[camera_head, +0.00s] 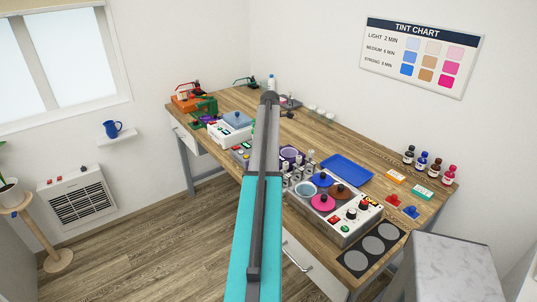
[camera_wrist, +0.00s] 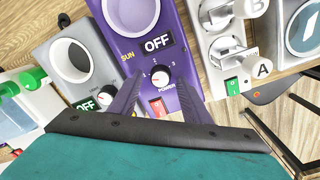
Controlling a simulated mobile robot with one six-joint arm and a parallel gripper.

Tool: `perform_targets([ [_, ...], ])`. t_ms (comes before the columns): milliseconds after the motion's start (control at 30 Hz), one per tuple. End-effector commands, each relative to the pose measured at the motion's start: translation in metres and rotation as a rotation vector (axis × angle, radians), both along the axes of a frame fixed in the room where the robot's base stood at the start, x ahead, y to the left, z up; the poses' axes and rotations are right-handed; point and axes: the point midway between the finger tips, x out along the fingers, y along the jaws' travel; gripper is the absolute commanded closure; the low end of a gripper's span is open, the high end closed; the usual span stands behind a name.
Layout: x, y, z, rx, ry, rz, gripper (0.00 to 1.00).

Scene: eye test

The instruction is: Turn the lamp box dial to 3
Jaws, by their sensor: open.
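In the head view my arm hides the gripper.
A grey box (camera_wrist: 80,60) with its own OFF display and dial stands left of the purple one. A white unit with levers marked A and B (camera_wrist: 225,45) stands right. In the head view, a blue tray (camera_head: 347,168) and several bottles (camera_head: 421,160) lie farther right on the crowded bench.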

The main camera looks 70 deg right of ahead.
Motion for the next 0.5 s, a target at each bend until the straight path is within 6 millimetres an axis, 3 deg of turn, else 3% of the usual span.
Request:
perform_targets([
  [367, 0.0001, -0.0001, -0.0033, 0.0, 0.0, 0.0, 0.56],
  [500, 0.0001, -0.0001, -0.0032, 0.0, 0.0, 0.0, 0.8],
])
